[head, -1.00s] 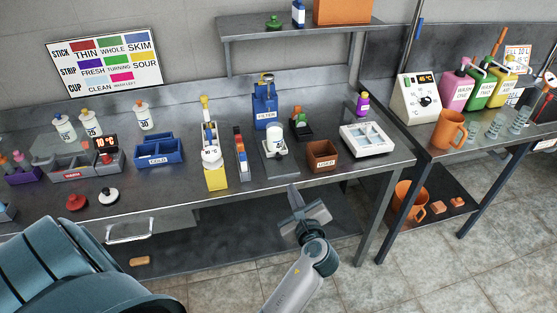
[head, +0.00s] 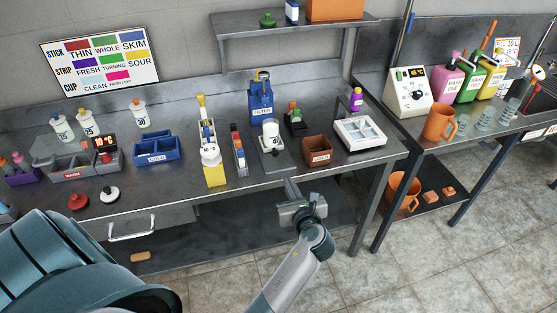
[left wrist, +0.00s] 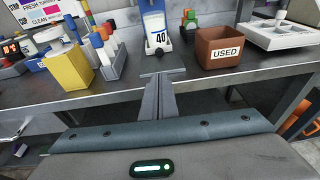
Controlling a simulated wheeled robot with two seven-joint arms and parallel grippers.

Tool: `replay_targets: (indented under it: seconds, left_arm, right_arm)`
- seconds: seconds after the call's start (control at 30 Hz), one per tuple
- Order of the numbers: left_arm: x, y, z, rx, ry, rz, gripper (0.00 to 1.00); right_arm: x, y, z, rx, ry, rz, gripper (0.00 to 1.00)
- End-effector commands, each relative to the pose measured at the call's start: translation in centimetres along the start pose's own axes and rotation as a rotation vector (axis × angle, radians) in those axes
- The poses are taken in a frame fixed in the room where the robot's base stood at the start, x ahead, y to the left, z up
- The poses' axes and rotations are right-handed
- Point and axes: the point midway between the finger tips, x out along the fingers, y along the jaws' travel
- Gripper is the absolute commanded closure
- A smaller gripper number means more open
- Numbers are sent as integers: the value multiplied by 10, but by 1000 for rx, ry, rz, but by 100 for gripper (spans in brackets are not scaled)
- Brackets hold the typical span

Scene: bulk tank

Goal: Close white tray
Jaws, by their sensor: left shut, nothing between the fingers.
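The white tray (head: 368,147) sits near the right end of the long metal table. It has a pale rim and several light compartments; I cannot make out a separate lid. It also shows at the top right of the left wrist view (left wrist: 286,43). My left gripper (head: 290,184) is at the table's front edge, to the left of the tray and apart from it. Its fingers (left wrist: 160,78) are together and empty, pointing at the table near the white cup stand. My right gripper is not in view.
A brown USED box (head: 317,151) stands just left of the tray, and a purple bottle (head: 356,100) behind it. A grey stand with a white cup (head: 271,133) is farther left. A second table with an orange jug (head: 439,122) stands to the right, across a gap.

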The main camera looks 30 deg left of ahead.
Motion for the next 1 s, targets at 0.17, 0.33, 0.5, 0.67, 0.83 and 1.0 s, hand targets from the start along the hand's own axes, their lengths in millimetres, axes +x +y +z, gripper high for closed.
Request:
replay_targets:
  seconds: [0.17, 0.33, 0.5, 0.67, 0.83, 1.0]
  left_arm:
    - [20, 1, 3, 1, -2, 2, 100]
    - [47, 1, 3, 1, -1, 2, 100]
    - [78, 1, 3, 2, -1, 3, 100]
    - [103, 0, 7, 0, -1, 1, 100]
    - [122, 1, 12, 0, -1, 2, 100]
    - [130, 0, 13, -1, 0, 0, 100]
  right_arm:
    - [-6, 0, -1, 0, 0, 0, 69]
    - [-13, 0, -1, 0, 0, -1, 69]
    - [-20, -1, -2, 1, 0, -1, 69]
    - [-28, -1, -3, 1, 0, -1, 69]
    - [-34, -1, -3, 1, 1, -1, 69]
    - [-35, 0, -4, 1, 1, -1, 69]
